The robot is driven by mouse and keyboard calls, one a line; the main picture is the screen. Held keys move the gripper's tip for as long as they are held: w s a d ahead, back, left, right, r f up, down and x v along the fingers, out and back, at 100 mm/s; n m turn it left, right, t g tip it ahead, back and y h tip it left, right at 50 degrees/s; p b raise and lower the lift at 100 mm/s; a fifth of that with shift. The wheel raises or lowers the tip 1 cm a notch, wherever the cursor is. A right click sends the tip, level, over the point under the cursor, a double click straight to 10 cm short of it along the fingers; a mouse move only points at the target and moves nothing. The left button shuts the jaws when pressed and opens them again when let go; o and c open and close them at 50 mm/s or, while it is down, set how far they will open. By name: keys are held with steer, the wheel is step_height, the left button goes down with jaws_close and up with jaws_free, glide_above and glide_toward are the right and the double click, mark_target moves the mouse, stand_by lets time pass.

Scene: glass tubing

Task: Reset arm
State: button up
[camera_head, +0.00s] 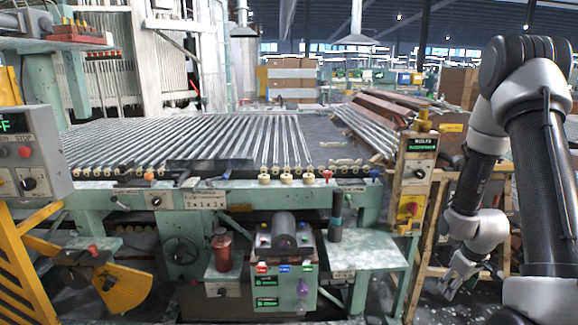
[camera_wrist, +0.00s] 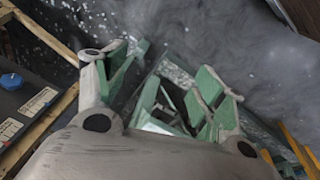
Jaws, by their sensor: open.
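My arm stands at the right of the head view, folded with its lower end pointing down. My gripper (camera_head: 462,277) hangs low beside the wooden frame, right of the green machine. In the wrist view my gripper (camera_wrist: 168,88) has its two green-padded fingers spread apart. Nothing is held between them. Below the fingers the wrist view shows green metal framing and a grey floor with white specks.
The green machine (camera_head: 382,257) fills the middle, with a row of glass tubes (camera_head: 200,140) on top. A yellow-framed control panel (camera_head: 413,180) stands between the machine and my arm. A dark box with a blue knob (camera_wrist: 12,82) is at the wrist view's left.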

steer(key=s+a+r+m, duration=0.1)
steer(key=s+a+r, duration=0.3)
steer(key=s+r, duration=0.3)
steer(key=s+a+r+m+t, duration=0.1)
steer(key=s+a+r, duration=0.3)
steer(key=r, duration=1.2)
steer(key=s+a+r+m+t, duration=0.1)
steer(key=s+a+r, duration=0.4)
steer(key=s+r, duration=0.5)
step_height(320, 180, up, 2)
steer(key=shift+s+r+m+y, duration=0.2)
steer(key=shift+m+y, duration=0.1)
steer(key=shift+m, duration=0.2)
